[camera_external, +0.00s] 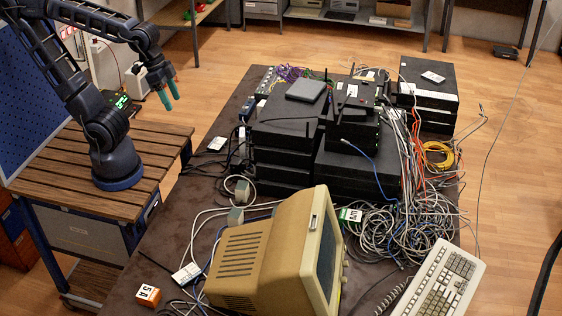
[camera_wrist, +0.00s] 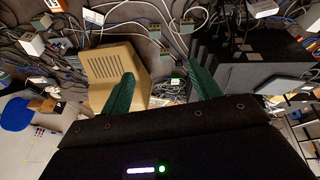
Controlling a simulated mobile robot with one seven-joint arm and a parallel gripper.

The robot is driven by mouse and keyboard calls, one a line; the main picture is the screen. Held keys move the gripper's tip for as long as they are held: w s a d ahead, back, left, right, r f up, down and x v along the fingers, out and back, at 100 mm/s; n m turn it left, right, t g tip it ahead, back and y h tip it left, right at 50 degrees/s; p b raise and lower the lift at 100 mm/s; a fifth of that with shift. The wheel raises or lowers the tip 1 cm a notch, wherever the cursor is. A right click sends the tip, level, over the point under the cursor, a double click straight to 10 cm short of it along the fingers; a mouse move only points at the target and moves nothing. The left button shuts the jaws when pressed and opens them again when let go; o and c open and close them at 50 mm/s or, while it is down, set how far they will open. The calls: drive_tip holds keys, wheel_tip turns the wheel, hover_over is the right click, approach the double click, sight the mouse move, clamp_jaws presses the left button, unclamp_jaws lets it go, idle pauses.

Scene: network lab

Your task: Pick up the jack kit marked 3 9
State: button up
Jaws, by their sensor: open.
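No mark 3 9 can be read in either view, so I cannot tell which thing is that jack kit. A small orange block with a white face reading like "5 A" (camera_external: 148,294) lies at the table's near left corner. A small green-and-white block (camera_external: 350,214) lies by the cables right of the beige monitor; its mark is too small to read. A small green thing also shows in the wrist view (camera_wrist: 175,80), between the fingers. My gripper (camera_external: 168,92) is open and empty, raised left of the table, apart from everything on it. Its teal fingers show in the wrist view (camera_wrist: 161,87).
The beige monitor (camera_external: 245,262) and keyboard (camera_external: 440,283) fill the near side of the dark table (camera_external: 165,250). Stacked black boxes (camera_external: 285,130) with antennas stand in the middle. Tangled cables (camera_external: 385,232) cover the right side. White-labelled pieces (camera_external: 186,273) lie at the left.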

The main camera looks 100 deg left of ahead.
drive_tip(key=w+f+n+g+h, duration=0.1)
drive_tip(key=w+f+n, duration=0.3)
drive_tip(key=w+f, duration=0.3)
drive_tip(key=n+g+y, duration=0.1)
drive_tip(key=n+g, duration=0.2)
drive_tip(key=n, duration=0.9)
hover_over(242, 186)
wheel_tip(242, 186, down, 23)
drive_tip(key=shift+f, duration=0.2)
drive_tip(key=shift+a+f+y, duration=0.25)
drive_tip(key=shift+f+y, duration=0.05)
drive_tip(key=shift+f, duration=0.55)
drive_tip(key=shift+s+d+f, duration=0.1)
drive_tip(key=shift+f, duration=2.45)
drive_tip(key=shift+d+f, duration=0.1)
drive_tip(key=shift+f, duration=2.45)
drive_tip(key=c, duration=1.1)
